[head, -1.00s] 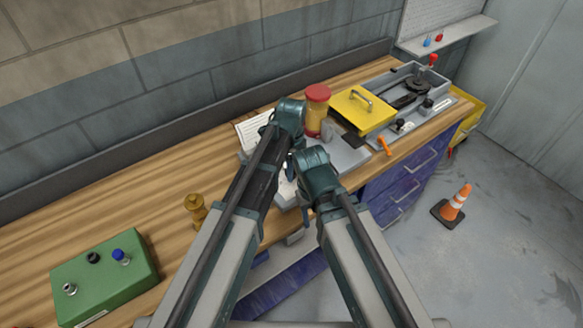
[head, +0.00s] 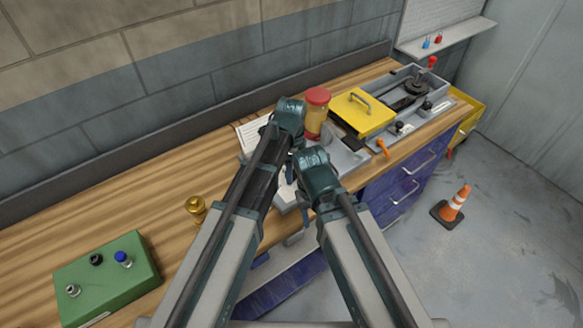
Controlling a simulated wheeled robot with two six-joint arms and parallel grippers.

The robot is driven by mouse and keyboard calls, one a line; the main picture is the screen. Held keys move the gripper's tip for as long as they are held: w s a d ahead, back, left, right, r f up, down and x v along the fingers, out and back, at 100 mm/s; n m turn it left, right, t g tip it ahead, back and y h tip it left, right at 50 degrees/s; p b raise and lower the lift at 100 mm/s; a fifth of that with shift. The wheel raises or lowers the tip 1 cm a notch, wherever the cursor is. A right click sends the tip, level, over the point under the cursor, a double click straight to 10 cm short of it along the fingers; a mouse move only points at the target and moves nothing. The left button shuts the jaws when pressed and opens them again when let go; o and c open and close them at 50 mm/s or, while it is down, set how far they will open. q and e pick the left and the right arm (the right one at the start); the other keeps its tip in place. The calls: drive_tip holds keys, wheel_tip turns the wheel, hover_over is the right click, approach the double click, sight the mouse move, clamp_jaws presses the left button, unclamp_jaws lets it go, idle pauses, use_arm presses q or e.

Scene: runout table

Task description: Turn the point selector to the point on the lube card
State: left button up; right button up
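A white printed card (head: 252,133), perhaps the lube card, lies at the back of the bench, partly behind my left arm. A grey unit (head: 345,161) with a red-capped amber reservoir (head: 316,113) stands beside it. My arms cover much of this unit, and I cannot make out a point selector on it. My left gripper is over the unit, its fingers hidden behind the wrist. My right gripper is low over the unit's front side, its fingers also hidden by the wrist. I cannot see what either touches.
A green box (head: 108,284) with knobs sits at the bench's left, and a brass fitting (head: 196,207) stands nearer the arms. A yellow lidded box (head: 362,113) and a grey tray (head: 436,88) are at right. Bare wood lies at left. A traffic cone (head: 455,204) stands on the floor.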

use_arm(q)
wheel_tip(320, 180, up, 12)
drive_tip(key=p, duration=1.1)
drive_tip(key=shift+r+p, duration=0.25)
drive_tip(key=shift+p, duration=0.15)
use_arm(e)
wheel_tip(320, 180, up, 12)
drive_tip(key=shift+r, duration=0.25)
use_arm(q)
drive_tip(key=s+a+n, duration=1.2)
drive_tip(key=a+n, duration=0.5)
drive_tip(key=n, duration=0.3)
drive_tip(key=s+d+f+m+b, duration=0.1)
drive_tip(key=d+f+b, duration=0.2)
drive_tip(key=f+b, duration=0.1)
drive_tip(key=s+d+f+m+b, duration=0.1)
drive_tip(key=s+d+f+b, duration=0.1)
drive_tip(key=d+f+b, duration=0.1)
drive_tip(key=s+d+f+m+y+b, duration=0.1)
drive_tip(key=s+d+f+m+b, duration=0.1)
drive_tip(key=d+f+b, duration=0.2)
drive_tip(key=shift+s+d+f+b, duration=0.1)
drive_tip(key=shift+d+f+b, duration=0.1)
drive_tip(key=shift+d, duration=0.2)
drive_tip(key=shift+s+d+f+b, duration=0.1)
drive_tip(key=shift+d+b, duration=0.1)
drive_tip(key=shift+d, duration=0.15)
use_arm(e)
wheel_tip(320, 180, down, 12)
drive_tip(key=shift+r, duration=0.15)
